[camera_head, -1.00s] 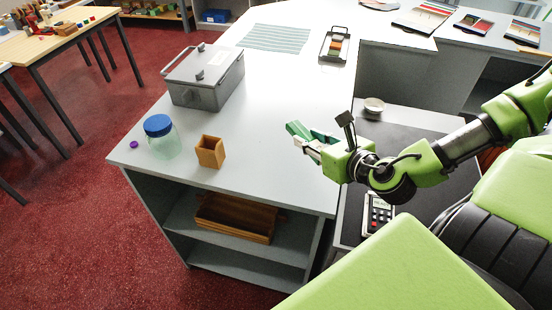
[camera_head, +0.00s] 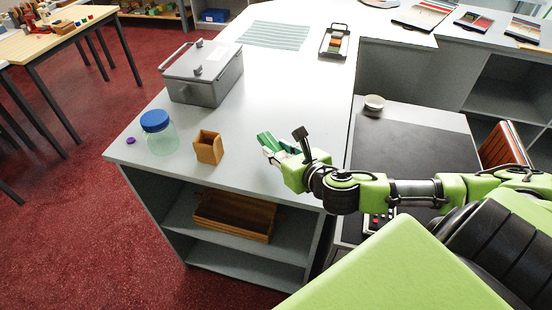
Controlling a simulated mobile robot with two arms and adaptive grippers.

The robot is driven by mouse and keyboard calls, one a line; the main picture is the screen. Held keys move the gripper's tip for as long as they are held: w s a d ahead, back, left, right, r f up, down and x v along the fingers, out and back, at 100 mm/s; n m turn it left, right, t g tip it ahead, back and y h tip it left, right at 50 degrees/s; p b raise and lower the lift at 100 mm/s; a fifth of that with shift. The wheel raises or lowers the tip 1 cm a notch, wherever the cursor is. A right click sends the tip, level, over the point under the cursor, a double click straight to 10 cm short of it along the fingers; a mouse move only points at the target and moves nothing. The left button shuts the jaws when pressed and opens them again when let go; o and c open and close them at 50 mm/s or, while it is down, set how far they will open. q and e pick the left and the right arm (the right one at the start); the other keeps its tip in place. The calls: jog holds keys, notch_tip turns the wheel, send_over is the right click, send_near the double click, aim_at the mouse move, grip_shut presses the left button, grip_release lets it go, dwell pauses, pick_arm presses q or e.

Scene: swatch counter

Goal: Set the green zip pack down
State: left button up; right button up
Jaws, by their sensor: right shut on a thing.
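The green zip pack (camera_head: 267,140) is a small green item at the tip of my right gripper (camera_head: 276,150). The gripper is shut on it, above the grey counter (camera_head: 240,105), between the wooden cup and the counter's right edge. I cannot tell whether the pack touches the counter. Part of the pack is hidden by the fingers. My left gripper is not in view.
An open wooden cup (camera_head: 209,147) stands left of the pack. A jar with a blue lid (camera_head: 158,132), a purple cap (camera_head: 131,140) and a grey metal box (camera_head: 203,73) stand further left. A small tray (camera_head: 334,42) lies at the back. The counter's middle is clear.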

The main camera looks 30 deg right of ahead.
jog(key=shift+w+a+f, duration=0.15)
jog(key=shift+a+f, duration=0.05)
notch_tip(320, 180, down, 2)
jog(key=shift+f+p, duration=0.25)
jog(key=shift+p, duration=0.05)
jog(key=shift+f, duration=0.3)
jog(key=shift+f, duration=0.15)
jog(key=o, duration=1.1)
